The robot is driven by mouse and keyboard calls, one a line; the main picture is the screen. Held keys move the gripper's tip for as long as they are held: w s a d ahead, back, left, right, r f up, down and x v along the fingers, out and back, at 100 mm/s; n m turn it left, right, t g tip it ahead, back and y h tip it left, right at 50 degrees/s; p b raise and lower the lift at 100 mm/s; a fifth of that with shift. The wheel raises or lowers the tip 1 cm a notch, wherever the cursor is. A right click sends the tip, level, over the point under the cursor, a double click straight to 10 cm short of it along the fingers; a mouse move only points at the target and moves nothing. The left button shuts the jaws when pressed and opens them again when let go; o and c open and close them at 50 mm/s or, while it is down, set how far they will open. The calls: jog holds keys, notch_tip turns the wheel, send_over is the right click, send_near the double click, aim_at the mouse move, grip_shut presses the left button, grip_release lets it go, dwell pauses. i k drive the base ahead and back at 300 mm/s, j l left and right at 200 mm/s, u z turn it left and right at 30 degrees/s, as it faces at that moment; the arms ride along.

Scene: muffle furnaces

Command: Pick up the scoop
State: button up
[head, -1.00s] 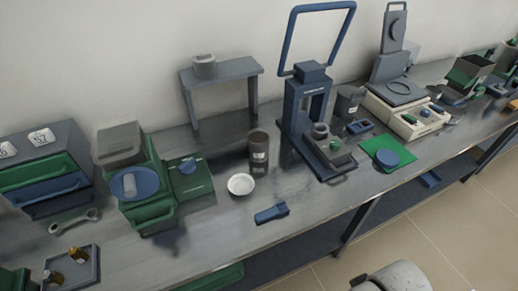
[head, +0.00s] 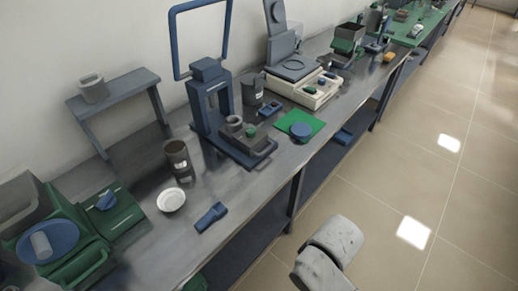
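A small dark-blue piece that looks like the scoop (head: 211,217) lies flat on the grey bench, near its front edge. Its wider end points to the upper right, and nothing covers it. It lies just right of a white dish (head: 171,200). My gripper is not in view. A pale grey rounded part of my arm shows at the bottom, right of the scoop and over the floor.
A dark cup (head: 177,160) stands behind the dish. A green and blue device (head: 60,240) is at the left. A blue press (head: 222,110) stands behind the scoop, and a green mat (head: 300,124) lies further right. Tiled floor (head: 400,195) is open at the right.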

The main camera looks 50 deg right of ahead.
aim_at(217, 209)
jog(key=l+u, duration=0.3)
jog(key=k+l+u, duration=0.1)
jog(key=l+u, duration=0.2)
jog(key=l, duration=0.15)
jog(key=k+l+u, duration=0.15)
jog(key=l+u, duration=0.15)
jog(key=k+l+u, duration=0.15)
jog(key=l+u, duration=0.15)
